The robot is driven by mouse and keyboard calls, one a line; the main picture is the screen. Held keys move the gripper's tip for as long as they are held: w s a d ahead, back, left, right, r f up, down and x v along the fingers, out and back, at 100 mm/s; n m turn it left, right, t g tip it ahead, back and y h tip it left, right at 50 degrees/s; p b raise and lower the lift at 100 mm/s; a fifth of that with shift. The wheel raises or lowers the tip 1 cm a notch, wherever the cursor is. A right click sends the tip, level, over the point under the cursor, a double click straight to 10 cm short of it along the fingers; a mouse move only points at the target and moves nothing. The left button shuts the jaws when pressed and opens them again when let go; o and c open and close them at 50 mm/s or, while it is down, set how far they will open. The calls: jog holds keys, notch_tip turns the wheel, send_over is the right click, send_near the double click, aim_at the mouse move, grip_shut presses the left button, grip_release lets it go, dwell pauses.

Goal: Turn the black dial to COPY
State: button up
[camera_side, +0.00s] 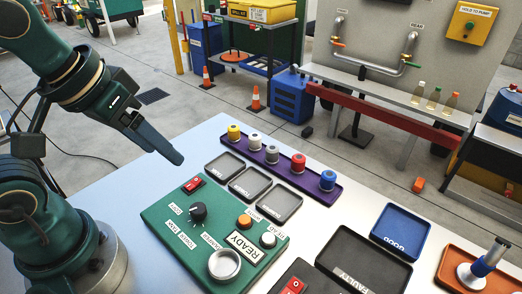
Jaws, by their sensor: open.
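The black dial (198,213) stands on the green control panel (160,222), on its left half. A pale pointer mark shows on the dial. White labels (186,237) sit around its lower left side, too small to read surely, so I cannot tell which one the dial points at. My gripper (176,158) is open and empty, above and to the upper left of the dial, apart from the panel. Its fingers overlap in this view, so the gap between them is hidden.
The panel also has a red rocker switch (193,185), an orange button (244,221), a white button (268,240), a READY plate (242,246) and a round metal cup (224,265). Dark trays (250,183) and a purple rack (284,169) with several coloured-top pieces stand behind.

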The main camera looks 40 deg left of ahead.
aim_at(197, 208)
jog(key=w+d+f+g, duration=0.1)
jog(key=f, duration=0.1)
jog(key=w+d+f+g, duration=0.1)
jog(key=f+g, duration=0.1)
jog(key=w+f+n+g, duration=0.1)
jog(key=f, duration=0.1)
jog(key=shift+d+f, duration=0.2)
jog(key=shift+d, duration=0.2)
jog(key=shift+s+d+f+g, duration=0.15)
jog(key=shift+f+g, duration=0.1)
jog(key=shift+f, duration=0.25)
jog(key=shift+s+f+g, duration=0.1)
jog(key=shift+f+g, duration=0.15)
jog(key=shift+f, duration=2.3)
grip_shut()
